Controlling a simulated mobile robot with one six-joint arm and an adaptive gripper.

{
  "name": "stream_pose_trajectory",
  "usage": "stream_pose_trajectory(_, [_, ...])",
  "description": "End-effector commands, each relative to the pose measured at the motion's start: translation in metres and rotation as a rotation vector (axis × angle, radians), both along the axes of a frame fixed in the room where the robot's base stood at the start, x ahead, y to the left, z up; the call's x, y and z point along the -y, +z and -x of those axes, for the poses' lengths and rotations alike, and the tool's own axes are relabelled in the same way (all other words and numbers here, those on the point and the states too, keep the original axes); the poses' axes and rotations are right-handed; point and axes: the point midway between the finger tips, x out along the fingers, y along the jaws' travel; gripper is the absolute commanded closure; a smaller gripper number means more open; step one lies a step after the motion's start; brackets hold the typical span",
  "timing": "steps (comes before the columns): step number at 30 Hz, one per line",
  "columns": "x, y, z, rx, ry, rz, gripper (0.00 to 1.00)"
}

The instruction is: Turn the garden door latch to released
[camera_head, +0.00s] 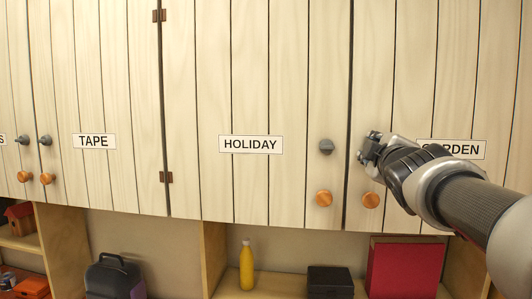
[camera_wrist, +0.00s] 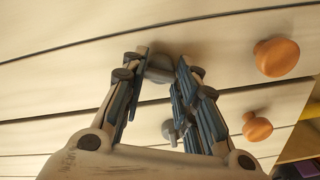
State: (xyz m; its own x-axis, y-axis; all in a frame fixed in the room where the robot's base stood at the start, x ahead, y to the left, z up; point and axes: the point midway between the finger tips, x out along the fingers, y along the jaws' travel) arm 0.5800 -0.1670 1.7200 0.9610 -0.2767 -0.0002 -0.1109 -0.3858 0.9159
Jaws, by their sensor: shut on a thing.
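The garden door (camera_head: 437,100) is a pale plank cupboard door with a GARDEN label (camera_head: 465,153), partly covered by my arm. My gripper (camera_head: 369,148) is at the door's left side, above its orange knob (camera_head: 371,200). In the wrist view my gripper (camera_wrist: 160,72) has its fingers on either side of a grey latch (camera_wrist: 160,68) and is shut on it. The latch is hidden behind the fingers in the head view, and its angle is hard to tell.
The HOLIDAY door (camera_head: 283,80) is just left, with its own grey latch (camera_head: 326,147) and orange knob (camera_head: 323,198). The TAPE door (camera_head: 110,80) is further left. Below are open shelves with a yellow bottle (camera_head: 247,266), black box (camera_head: 330,281) and red box (camera_head: 404,268).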

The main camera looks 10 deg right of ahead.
Motion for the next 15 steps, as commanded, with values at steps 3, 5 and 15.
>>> stream_pose_trajectory(3, [-0.0001, -0.0002, 0.0000, -0.027, 0.001, 0.098, 0.96])
stream_pose_trajectory(5, [-0.0001, -0.0001, 0.0000, -0.041, 0.001, 0.145, 0.96])
stream_pose_trajectory(15, [-0.0003, 0.0006, -0.0001, -0.096, 0.000, 0.342, 0.96])
